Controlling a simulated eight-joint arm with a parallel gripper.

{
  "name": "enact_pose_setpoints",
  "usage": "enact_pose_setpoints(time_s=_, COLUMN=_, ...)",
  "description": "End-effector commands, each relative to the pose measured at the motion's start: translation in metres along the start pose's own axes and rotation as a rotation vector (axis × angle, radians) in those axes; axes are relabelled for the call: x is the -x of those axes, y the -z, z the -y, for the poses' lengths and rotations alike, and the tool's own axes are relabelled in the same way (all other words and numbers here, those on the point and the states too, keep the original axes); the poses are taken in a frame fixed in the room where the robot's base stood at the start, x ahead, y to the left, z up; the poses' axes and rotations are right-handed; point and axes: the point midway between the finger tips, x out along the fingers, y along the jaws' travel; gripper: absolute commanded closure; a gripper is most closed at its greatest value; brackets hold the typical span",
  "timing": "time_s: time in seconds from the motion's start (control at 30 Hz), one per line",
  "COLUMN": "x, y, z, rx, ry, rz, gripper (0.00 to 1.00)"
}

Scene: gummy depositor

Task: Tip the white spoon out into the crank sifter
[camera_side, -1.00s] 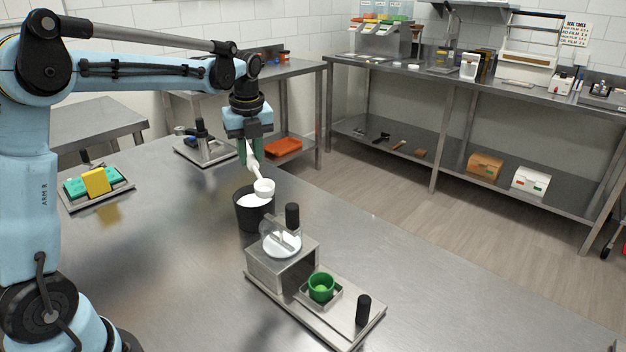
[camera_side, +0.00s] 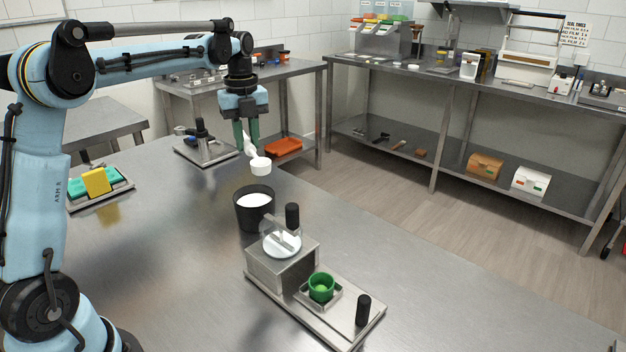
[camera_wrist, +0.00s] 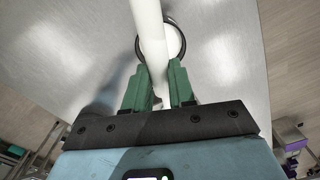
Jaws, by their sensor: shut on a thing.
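My gripper (camera_side: 246,147) is shut on the handle of the white spoon (camera_side: 261,167). The spoon slants down, its round bowl lowest, held in the air above and slightly behind a black tub (camera_side: 254,221) of white powder. I cannot tell what the bowl holds. In the wrist view, the spoon handle (camera_wrist: 149,35) runs between my green fingers (camera_wrist: 158,75), in front of the tub's rim. The crank sifter appears to be the steel box unit (camera_side: 281,268) with a white round top and a black upright knob, in front of the tub. My gripper is apart from it.
A green cup (camera_side: 321,287) sits on the unit's base plate beside a black post (camera_side: 363,310). A tray (camera_side: 103,197) with teal and yellow blocks lies at left. A steel stand (camera_side: 205,151) is behind. The table right of the tub is clear.

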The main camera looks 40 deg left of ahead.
Motion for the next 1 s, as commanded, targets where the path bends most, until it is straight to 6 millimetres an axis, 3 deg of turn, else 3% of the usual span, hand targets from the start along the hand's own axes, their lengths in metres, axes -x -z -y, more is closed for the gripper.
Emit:
enact_pose_setpoints(time_s=0.17, x=0.003, y=0.001, z=-0.004, rx=0.001, ry=0.0, rz=0.0, gripper=1.0)
enact_pose_setpoints(time_s=0.8, x=0.003, y=0.022, z=-0.068, rx=0.001, ry=0.0, rz=0.0, gripper=1.0)
enact_pose_setpoints(time_s=1.0, x=0.003, y=0.026, z=-0.076, rx=0.001, ry=0.0, rz=0.0, gripper=1.0)
